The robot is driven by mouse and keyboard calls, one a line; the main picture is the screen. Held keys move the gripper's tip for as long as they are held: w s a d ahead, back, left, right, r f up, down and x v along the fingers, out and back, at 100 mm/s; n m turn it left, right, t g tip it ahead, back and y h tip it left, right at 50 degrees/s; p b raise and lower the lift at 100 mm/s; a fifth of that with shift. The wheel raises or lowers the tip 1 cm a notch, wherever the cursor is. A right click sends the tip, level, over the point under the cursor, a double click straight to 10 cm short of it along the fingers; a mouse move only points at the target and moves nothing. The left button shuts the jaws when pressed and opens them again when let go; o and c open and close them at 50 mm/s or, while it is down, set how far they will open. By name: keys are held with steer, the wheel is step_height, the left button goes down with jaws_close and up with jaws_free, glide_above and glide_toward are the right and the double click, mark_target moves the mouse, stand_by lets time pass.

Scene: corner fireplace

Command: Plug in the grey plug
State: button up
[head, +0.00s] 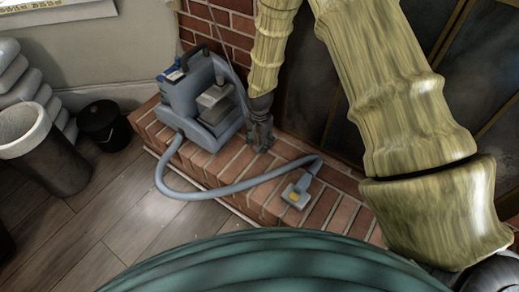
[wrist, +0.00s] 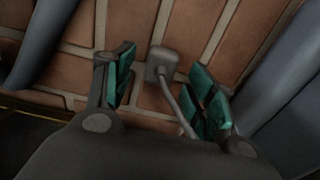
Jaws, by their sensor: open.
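My gripper (head: 262,138) points down over the brick hearth, just right of the grey machine. In the wrist view my gripper (wrist: 165,88) is open, with green pads on its fingers. The small, block-shaped grey plug (wrist: 162,66) shows between and slightly beyond the fingertips, against the bricks. Its grey cord (wrist: 178,104) runs back between the fingers toward the palm. The pads look apart from the plug on both sides. I cannot make out the plug in the head view, where my gripper covers that spot. No socket is clearly visible.
The grey machine (head: 203,100) stands on the brick hearth (head: 245,192). Its thick hose (head: 215,190) loops along the front edge to a nozzle (head: 297,192). Dark glass doors (head: 310,95) stand behind. A grey bin (head: 48,150) and black bucket (head: 104,124) stand left.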

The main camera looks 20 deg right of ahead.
mark_target(259, 145)
steer(key=shift+f, duration=0.6)
steer(key=c, duration=1)
steer(key=shift+c, duration=0.2)
steer(key=shift+r, duration=0.1)
steer(key=shift+r+p, duration=0.3)
steer(key=shift+r, duration=0.2)
steer(key=r, duration=0.1)
steer(key=r+p, duration=0.2)
steer(key=shift+s+a, duration=0.25)
steer(key=s+a+p, duration=0.1)
steer(key=s+a, duration=0.2)
steer(key=s+a+p, duration=0.1)
steer(key=s+a, duration=0.3)
steer(key=s+a+r+p, duration=0.1)
steer(key=s+a+p, duration=0.1)
steer(key=s+a, duration=0.1)
steer(key=shift+s+a, duration=0.4)
